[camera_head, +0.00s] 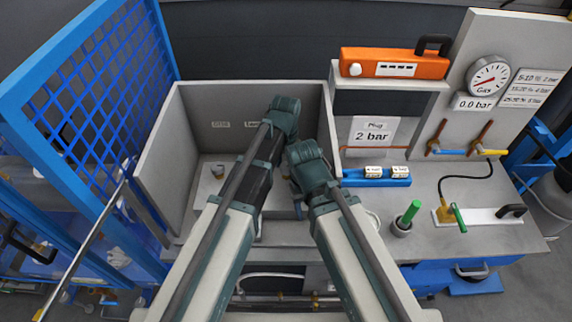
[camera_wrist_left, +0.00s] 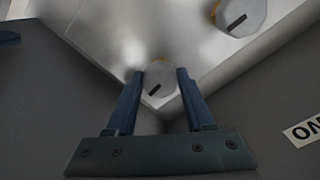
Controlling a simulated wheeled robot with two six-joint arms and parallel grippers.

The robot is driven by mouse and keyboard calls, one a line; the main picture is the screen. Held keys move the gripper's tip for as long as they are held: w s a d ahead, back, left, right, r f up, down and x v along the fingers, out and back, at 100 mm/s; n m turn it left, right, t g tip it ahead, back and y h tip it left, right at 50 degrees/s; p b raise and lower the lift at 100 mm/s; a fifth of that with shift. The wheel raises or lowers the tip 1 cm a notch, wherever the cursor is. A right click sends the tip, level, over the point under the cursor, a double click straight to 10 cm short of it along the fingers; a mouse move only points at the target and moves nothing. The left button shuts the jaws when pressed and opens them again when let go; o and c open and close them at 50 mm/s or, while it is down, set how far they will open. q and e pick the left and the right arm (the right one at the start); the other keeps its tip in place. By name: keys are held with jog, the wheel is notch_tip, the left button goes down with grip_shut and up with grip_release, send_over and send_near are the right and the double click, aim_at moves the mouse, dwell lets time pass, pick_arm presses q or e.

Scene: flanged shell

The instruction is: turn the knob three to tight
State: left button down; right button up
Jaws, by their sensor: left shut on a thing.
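In the left wrist view my left gripper (camera_wrist_left: 159,76) is shut on a round grey knob (camera_wrist_left: 158,84) with a dark pointer mark, one finger on each side. The knob sits near a corner of a pale metal block (camera_wrist_left: 110,35). A second, similar knob (camera_wrist_left: 241,14) with a yellowish edge is at the top right, apart from the fingers. I cannot read a number on either knob. In the head view the block (camera_head: 208,192) lies inside a grey open bay, with one small knob (camera_head: 217,171) showing. My arms hide the rest, and my right gripper is hidden.
The bay's grey side wall (camera_head: 160,150) stands close on the left, beside a blue mesh guard (camera_head: 100,85). To the right are a bench with a green-handled tool (camera_head: 411,212), a blue tray (camera_head: 378,181), an orange case (camera_head: 393,63) and a gauge (camera_head: 488,76) near a 0.0 bar label.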

aim_at(286, 167)
pick_arm(q)
jog(key=shift+m, duration=0.6)
jog(key=shift+c, duration=1.4)
grip_release()
notch_tip(286, 167, up, 14)
jog(key=p, duration=1.3)
jog(key=shift+p, duration=0.4)
jog(key=shift+s+f, duration=0.1)
jog(key=shift+f, duration=0.1)
